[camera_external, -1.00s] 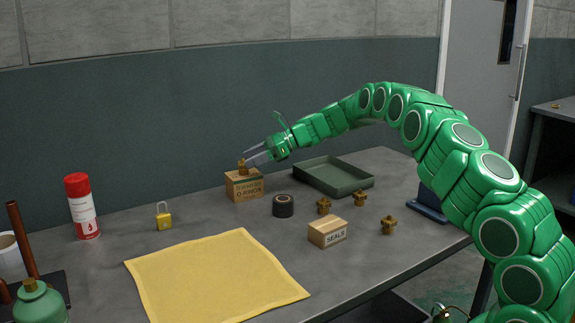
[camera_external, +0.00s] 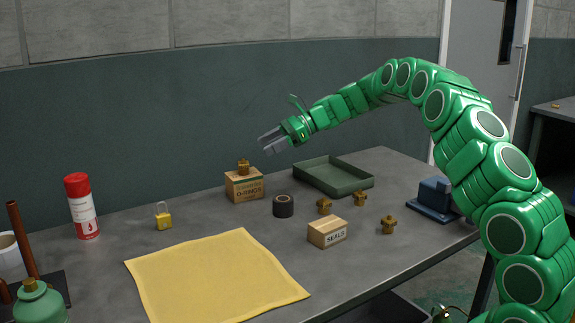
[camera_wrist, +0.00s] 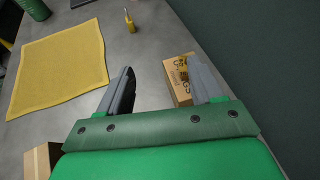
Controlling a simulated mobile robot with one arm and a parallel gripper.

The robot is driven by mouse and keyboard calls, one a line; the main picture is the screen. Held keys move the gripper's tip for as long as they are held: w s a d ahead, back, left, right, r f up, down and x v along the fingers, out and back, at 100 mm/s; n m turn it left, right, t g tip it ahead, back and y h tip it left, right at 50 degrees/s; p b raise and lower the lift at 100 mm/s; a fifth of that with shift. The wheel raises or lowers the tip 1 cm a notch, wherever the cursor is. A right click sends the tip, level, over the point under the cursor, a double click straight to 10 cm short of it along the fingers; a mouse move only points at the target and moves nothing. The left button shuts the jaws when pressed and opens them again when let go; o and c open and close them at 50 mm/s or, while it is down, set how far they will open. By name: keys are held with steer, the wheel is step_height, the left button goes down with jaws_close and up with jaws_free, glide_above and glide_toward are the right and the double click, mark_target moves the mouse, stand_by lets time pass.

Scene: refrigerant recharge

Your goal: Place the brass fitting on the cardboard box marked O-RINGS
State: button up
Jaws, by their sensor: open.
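A brass fitting (camera_external: 243,166) stands on top of the cardboard box marked O-RINGS (camera_external: 245,188), near the back of the table. My gripper (camera_external: 268,142) is open and empty, above and to the right of the box, apart from the fitting. In the wrist view my gripper (camera_wrist: 160,80) has its two fingers spread. The O-RINGS box (camera_wrist: 176,75) shows there partly behind the right finger, and that finger hides most of the fitting.
Other brass fittings (camera_external: 388,225) lie right of the SEALS box (camera_external: 327,232). A black tape roll (camera_external: 283,206) and a green tray (camera_external: 350,185) are nearby. A padlock (camera_external: 163,216), a red-capped can (camera_external: 82,207) and a yellow cloth (camera_external: 215,277) are on the left.

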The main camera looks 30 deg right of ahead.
steer(key=s+a+r+n+g+h, duration=0.1)
steer(key=s+a+r+n+g, duration=0.2)
steer(key=s, duration=0.7)
steer(key=s+a+r+n+h, duration=0.2)
steer(key=s+a+r+n, duration=0.15)
steer(key=s, duration=0.55)
steer(key=s+a+r+n+g+h, duration=0.1)
steer(key=s+a+r+n+g, duration=0.25)
steer(key=s, duration=0.65)
steer(key=s+d+f+n+h, duration=0.1)
steer(key=s+d+n+h, duration=0.2)
steer(key=s, duration=0.8)
steer(key=s+d+f+n+h, duration=0.1)
steer(key=s+d+n, duration=0.3)
steer(key=s, duration=0.8)
steer(key=s+d+f+n+h, duration=0.1)
steer(key=s+d+n+h, duration=0.2)
steer(key=s+d, duration=0.4)
steer(key=s+h, duration=0.1)
steer(key=s, duration=0.3)
steer(key=shift+s+d+f+n+t+h, duration=0.2)
steer(key=shift+d+f+n+t+h, duration=0.1)
steer(key=shift+f+n+t, duration=0.1)
